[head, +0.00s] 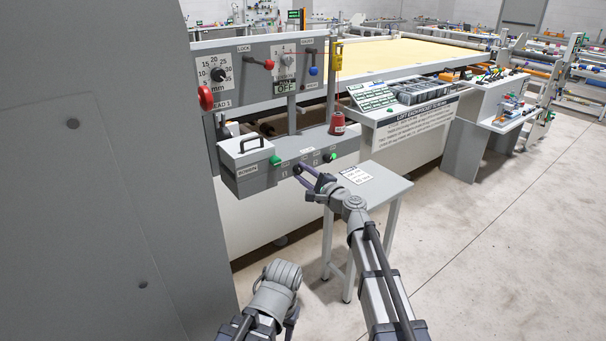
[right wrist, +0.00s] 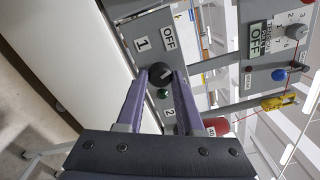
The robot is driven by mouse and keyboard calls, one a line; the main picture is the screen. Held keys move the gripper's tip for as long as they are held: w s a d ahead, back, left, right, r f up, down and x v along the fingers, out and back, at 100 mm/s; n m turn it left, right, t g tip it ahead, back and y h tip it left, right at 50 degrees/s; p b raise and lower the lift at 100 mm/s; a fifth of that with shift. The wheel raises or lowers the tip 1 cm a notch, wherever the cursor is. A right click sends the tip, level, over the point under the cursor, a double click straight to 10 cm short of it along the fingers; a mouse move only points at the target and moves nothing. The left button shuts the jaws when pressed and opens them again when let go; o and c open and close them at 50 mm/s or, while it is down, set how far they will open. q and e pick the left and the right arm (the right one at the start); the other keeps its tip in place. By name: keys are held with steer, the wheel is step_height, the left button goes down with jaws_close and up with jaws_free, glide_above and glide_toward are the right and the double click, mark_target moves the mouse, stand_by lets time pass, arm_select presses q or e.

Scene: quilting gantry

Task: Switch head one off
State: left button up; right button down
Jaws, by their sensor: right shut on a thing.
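The grey control box (head: 265,176) on the gantry front carries small switches and labels. My right gripper (head: 299,170) reaches the front of this box, and in the right wrist view its two purple fingers (right wrist: 163,82) are shut on a round black selector knob (right wrist: 160,74). A white mark shows on the knob. Labels "OFF", "1" and "2" surround it, and a dark green lamp (right wrist: 163,94) is beside it.
The head 1 panel (head: 228,75) has a dial, a red handwheel (head: 206,98) and a red-knobbed lever. A small table (head: 372,186) is just right of the box. The floor on the right is clear.

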steer(key=shift+n, duration=0.8)
steer(key=c, duration=0.5)
jaws_free()
steer(key=shift+c, duration=0.2)
steer(key=shift+s, duration=0.1)
steer(key=v, duration=0.7)
steer(key=shift+s+d, duration=0.2)
steer(key=shift+s, duration=0.05)
